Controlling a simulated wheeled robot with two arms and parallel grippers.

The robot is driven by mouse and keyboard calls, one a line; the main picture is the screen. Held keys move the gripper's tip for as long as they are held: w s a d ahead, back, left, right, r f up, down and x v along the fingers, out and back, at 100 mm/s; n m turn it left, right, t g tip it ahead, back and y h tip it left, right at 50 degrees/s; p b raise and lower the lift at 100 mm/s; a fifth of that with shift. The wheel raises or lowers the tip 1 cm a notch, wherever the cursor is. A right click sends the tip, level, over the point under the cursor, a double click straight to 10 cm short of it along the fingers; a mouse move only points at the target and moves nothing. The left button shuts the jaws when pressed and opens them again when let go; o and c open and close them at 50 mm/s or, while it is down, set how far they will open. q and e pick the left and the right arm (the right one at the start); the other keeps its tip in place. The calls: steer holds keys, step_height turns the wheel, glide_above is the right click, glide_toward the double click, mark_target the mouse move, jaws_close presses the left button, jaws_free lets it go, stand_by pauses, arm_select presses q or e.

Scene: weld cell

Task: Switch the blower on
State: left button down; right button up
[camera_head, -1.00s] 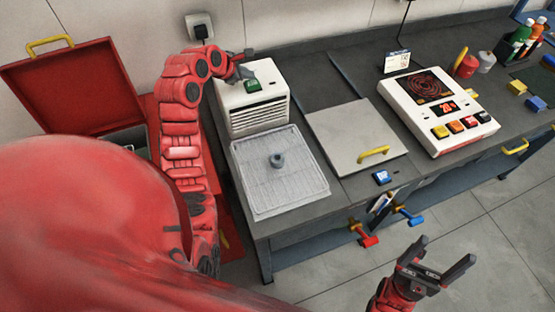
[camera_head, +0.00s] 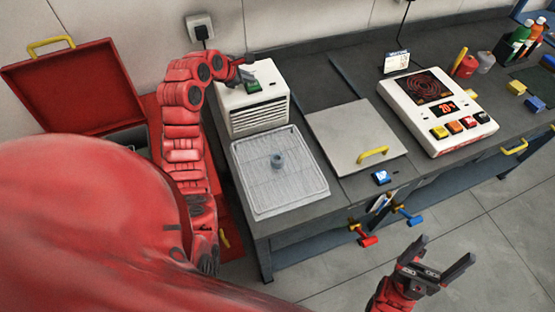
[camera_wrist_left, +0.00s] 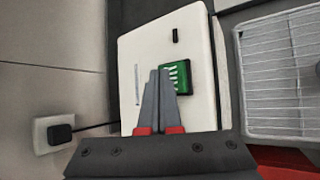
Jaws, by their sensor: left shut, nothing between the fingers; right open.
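The blower (camera_head: 257,115) is a white box with a dark slatted front, standing at the back left of the bench. A green switch (camera_head: 254,86) sits on its top. In the left wrist view the switch (camera_wrist_left: 176,78) is green with white marks and a dark edge. My left gripper (camera_head: 246,76) is shut and empty over the blower's top. In the wrist view its fingertips (camera_wrist_left: 160,74) overlap the switch's left side; I cannot tell whether they touch it. My right gripper (camera_head: 446,258) is open and empty, low in front of the bench.
A wire-topped tray (camera_head: 300,190) stands in front of the blower, with a small grey ring (camera_head: 277,161) on it. A grey lid with a yellow handle (camera_head: 373,155) and a white hotplate unit (camera_head: 410,105) are further right. A wall plug (camera_head: 201,30) is behind the blower.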

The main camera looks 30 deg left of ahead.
mark_target(250, 85)
arm_select(q)
steer(key=shift+f, duration=0.35)
stand_by(0.3)
steer(key=shift+r, duration=0.1)
steer(key=shift+r+p, duration=0.7)
steer(key=shift+p, duration=0.2)
steer(key=shift+r+p, duration=0.45)
steer(key=shift+p, duration=0.05)
step_height(250, 85, up, 5)
steer(key=p, duration=0.4)
